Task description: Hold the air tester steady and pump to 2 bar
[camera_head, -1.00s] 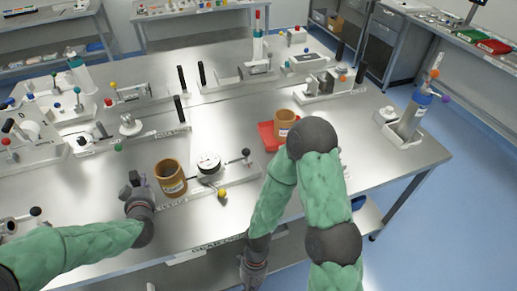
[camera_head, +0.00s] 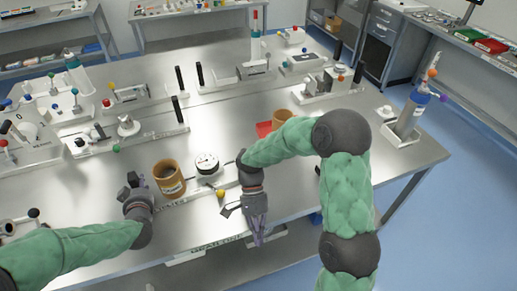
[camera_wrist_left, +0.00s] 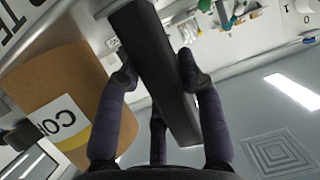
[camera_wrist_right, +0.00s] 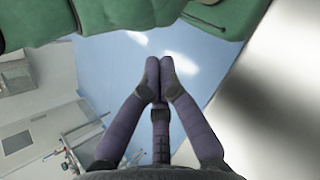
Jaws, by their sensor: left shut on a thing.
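The air tester shows in the head view as a pale base with a round white-faced gauge (camera_head: 207,163) and a yellow ball knob (camera_head: 221,193) in front of it. My left gripper (camera_head: 136,185) is at the tester's left end. In the left wrist view its fingers are shut around a black upright bar (camera_wrist_left: 150,60). My right gripper (camera_head: 258,236) points down near the table's front edge, to the right of the yellow knob and apart from it. Its fingertips meet with nothing between them in the right wrist view (camera_wrist_right: 159,65). My right arm covers the tester's right end.
A brown cup (camera_head: 168,180) stands between my left gripper and the gauge. Several other rigs stand farther back. Bare table (camera_head: 235,120) lies behind the gauge.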

